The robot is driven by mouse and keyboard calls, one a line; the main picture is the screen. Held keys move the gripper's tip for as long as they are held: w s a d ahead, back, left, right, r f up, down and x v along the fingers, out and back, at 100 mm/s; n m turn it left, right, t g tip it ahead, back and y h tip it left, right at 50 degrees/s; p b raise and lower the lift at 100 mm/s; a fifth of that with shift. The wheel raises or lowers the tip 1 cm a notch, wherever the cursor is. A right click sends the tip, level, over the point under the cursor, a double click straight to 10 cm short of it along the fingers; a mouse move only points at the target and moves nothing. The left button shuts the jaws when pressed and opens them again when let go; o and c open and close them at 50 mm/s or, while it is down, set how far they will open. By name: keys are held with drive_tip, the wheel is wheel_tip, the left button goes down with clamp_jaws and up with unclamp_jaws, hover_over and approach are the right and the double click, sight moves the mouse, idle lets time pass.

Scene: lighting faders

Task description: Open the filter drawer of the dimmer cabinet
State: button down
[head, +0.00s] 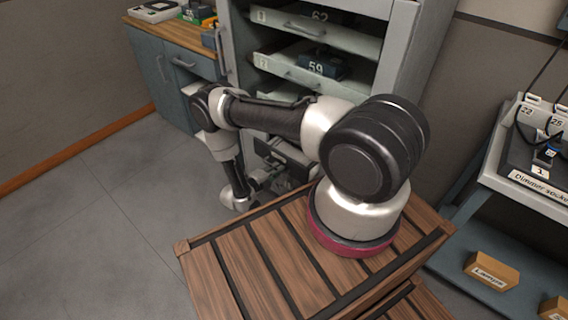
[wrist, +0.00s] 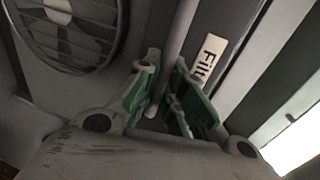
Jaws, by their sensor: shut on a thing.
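The dimmer cabinet (head: 397,48) stands at the back centre in the head view. My arm hides part of its lower front. A light grey bar handle (wrist: 178,45) runs beside the label. My gripper (wrist: 165,88), with green pads, has its fingers on either side of this bar and is shut on it. In the head view my gripper (head: 262,181) is low at the cabinet front. How far the drawer stands out cannot be told.
A round fan grille (wrist: 66,30) lies left of the handle in the wrist view. Shelf trays with units 62 (head: 320,14) and 59 (head: 318,66) are above my arm. A blue-grey workbench (head: 177,65) stands left. Floor (head: 110,205) is clear at left.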

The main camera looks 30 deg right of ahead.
drive_tip(key=f+v, duration=0.3)
drive_tip(key=v, duration=1.2)
drive_tip(key=shift+a, duration=0.3)
drive_tip(key=shift+f, duration=0.1)
drive_tip(key=c, duration=1.5)
unclamp_jaws()
drive_tip(key=v, duration=1.2)
